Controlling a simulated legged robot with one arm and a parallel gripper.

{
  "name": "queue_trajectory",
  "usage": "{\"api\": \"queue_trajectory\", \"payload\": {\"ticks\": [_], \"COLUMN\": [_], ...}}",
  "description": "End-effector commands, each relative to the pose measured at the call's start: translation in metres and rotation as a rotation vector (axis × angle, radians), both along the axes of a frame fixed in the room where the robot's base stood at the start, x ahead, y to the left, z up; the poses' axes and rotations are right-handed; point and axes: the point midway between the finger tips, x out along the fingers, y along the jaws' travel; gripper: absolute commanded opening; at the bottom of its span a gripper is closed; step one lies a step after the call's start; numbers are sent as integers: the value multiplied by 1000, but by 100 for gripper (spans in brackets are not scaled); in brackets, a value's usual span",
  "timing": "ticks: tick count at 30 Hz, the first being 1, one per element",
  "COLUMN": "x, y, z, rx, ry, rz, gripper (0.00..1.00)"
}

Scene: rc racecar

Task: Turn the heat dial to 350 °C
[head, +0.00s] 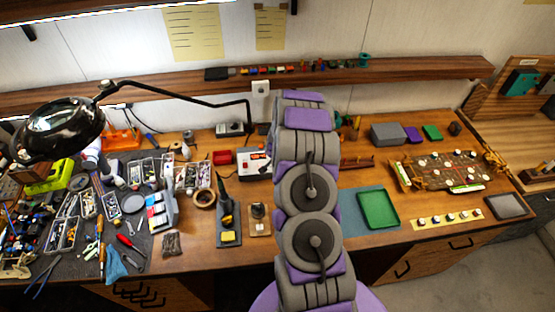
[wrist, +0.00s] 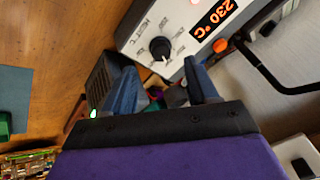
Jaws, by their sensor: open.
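The heat dial (wrist: 160,48) is a black knob with a pale pointer on the white front panel of a heating station (wrist: 190,30). Small scale marks ring the knob, and the red display (wrist: 213,18) reads 230 °C. My gripper (wrist: 163,82) is open, its two blue fingers apart below the dial in the wrist view. Nothing is held between them, and I cannot tell whether they touch the panel. In the head view the station (head: 254,165) sits left of my arm, partly covered by it. My gripper is hidden behind my arm there.
A soldering iron in its stand (head: 228,212) and a tape roll (head: 203,198) are left of my arm. A green tray (head: 378,209) lies to the right. A black cable (wrist: 275,85) runs beside the station. A lamp (head: 58,125) overhangs the cluttered left side.

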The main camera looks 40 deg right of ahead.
Motion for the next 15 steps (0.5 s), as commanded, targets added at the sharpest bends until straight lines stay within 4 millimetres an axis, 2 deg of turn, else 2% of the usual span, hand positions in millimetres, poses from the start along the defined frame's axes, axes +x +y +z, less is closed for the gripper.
{"api": "queue_trajectory", "payload": {"ticks": [3, 15], "x": [-5, -29], "y": [4, 19], "z": [18, 65], "rx": [-4, -4], "ry": [-5, -4], "rz": [2, 3], "gripper": [58, 58]}}
